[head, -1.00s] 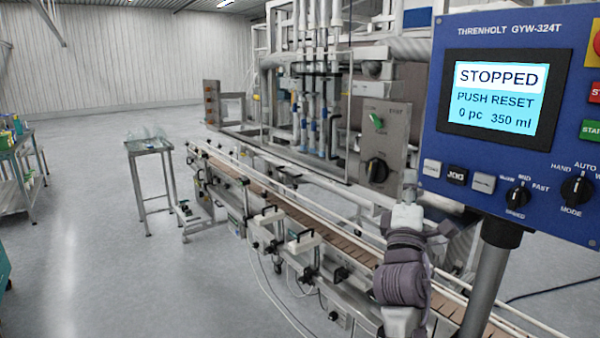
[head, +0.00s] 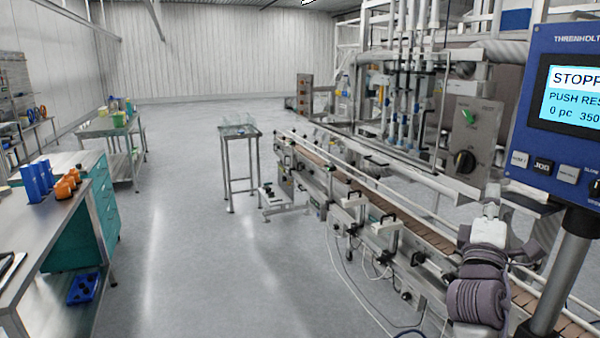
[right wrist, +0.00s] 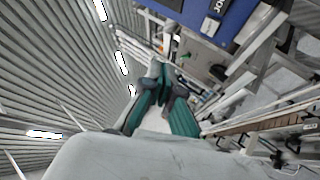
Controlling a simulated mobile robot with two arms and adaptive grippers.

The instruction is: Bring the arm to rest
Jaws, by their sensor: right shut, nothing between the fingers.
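My right arm rises at the lower right of the head view, in front of the conveyor (head: 398,213). Its right gripper (head: 492,196) is small there, with the wrist and grey-purple links below it. In the right wrist view, the right gripper (right wrist: 161,72) points away from the camera, its dark and teal fingers shut with nothing between them. It appears to be in free air, apart from the machine. My left gripper is in neither view.
The blue control panel (head: 560,120) on its post (head: 560,270) stands just right of my right arm; its screen reads STOPPED. The filler (head: 470,140) is behind. A workbench (head: 30,235) and a small steel table (head: 240,132) stand left. The floor (head: 220,260) between is clear.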

